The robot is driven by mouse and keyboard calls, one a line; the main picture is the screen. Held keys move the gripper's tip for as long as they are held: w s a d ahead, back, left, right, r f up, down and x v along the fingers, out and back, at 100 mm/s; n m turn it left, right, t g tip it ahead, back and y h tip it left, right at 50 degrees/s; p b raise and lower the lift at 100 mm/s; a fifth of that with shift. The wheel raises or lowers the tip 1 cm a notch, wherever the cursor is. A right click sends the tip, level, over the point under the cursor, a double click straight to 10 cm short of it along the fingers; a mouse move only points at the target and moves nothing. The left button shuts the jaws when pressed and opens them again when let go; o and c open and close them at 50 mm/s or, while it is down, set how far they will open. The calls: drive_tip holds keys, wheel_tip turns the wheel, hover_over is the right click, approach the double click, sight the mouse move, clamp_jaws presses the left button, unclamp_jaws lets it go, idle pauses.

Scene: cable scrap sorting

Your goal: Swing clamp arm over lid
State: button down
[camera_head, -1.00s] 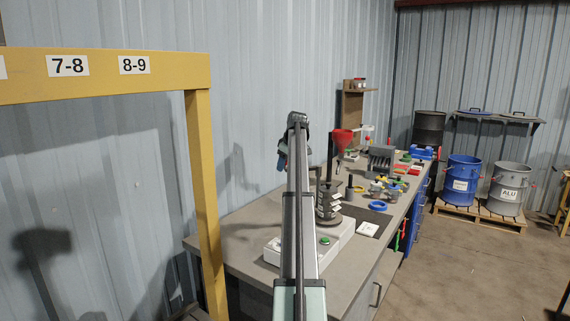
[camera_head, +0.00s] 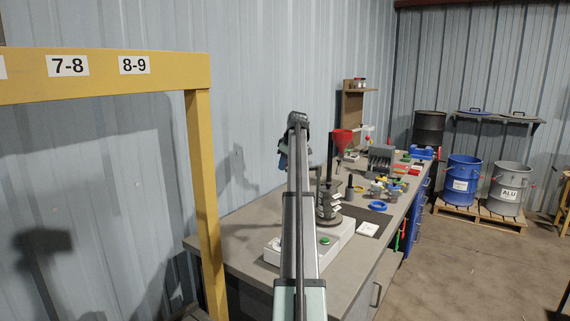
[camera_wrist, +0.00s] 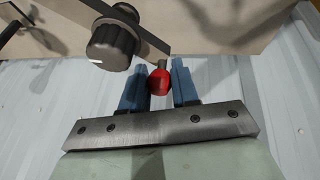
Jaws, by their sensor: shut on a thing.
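In the wrist view, my gripper (camera_wrist: 160,70) has its two blue fingers on either side of a red ball knob (camera_wrist: 158,81). It is shut on this knob. A short dark stem runs from the knob to the end of a flat grey bar (camera_wrist: 140,35), which looks like the clamp arm. A round black dial (camera_wrist: 110,43) with a white mark sits beside the bar on a beige surface. I cannot make out a lid in this view. In the head view, my gripper (camera_head: 283,158) is mostly hidden behind my arm, and the knob does not show.
A bench (camera_head: 235,245) carries a black post machine (camera_head: 328,200), a white base with a green button (camera_head: 325,240), a red funnel (camera_head: 342,137) and small parts. A yellow frame (camera_head: 203,190) stands at left. Blue (camera_head: 461,178) and grey (camera_head: 507,190) drums stand at right.

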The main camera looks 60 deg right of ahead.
drive_tip(key=s+a+n+y, duration=0.3)
drive_tip(key=s+n+y, duration=0.2)
drive_tip(key=s+n, duration=0.7)
drive_tip(key=shift+s+a+g, duration=0.3)
drive_tip(key=shift+s+a, duration=0.1)
drive_tip(key=shift+s, duration=0.75)
drive_tip(key=c, duration=0.9)
unclamp_jaws()
